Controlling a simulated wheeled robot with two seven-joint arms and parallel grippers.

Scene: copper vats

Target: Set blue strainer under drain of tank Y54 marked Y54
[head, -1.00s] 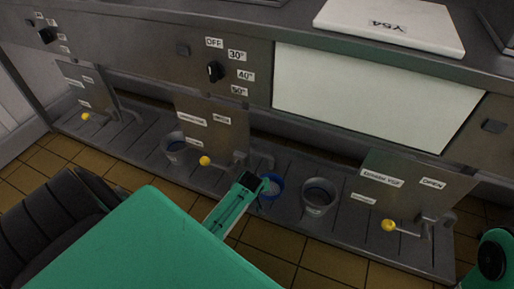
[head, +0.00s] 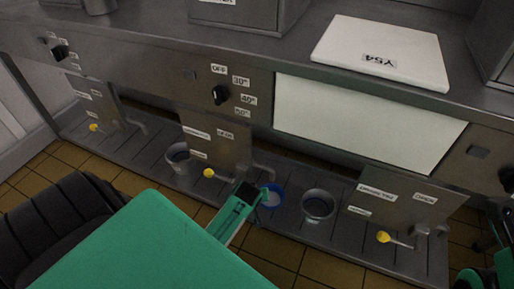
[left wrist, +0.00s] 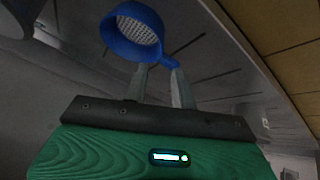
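The blue strainer (head: 272,196) is at the low grey ledge, right of a drain pipe, with its bowl facing up. In the left wrist view the strainer (left wrist: 137,31) shows its mesh and short handle. My left gripper (head: 258,193) is just left of it in the head view. In the left wrist view the gripper (left wrist: 160,70) has its fingers apart, with the handle at the fingertips; I see no clear grip. A white slab marked Y54 (head: 385,50) lies on the counter, its text upside down. Part of my right arm shows at the lower right; its fingertips do not show.
Metal cups stand on the ledge, one right of the strainer (head: 318,206) and one farther left (head: 178,158). Labelled panels with yellow-knobbed levers (head: 383,237) stand along the ledge. The counter front (head: 200,75) overhangs above. Tiled floor (head: 270,245) lies in front.

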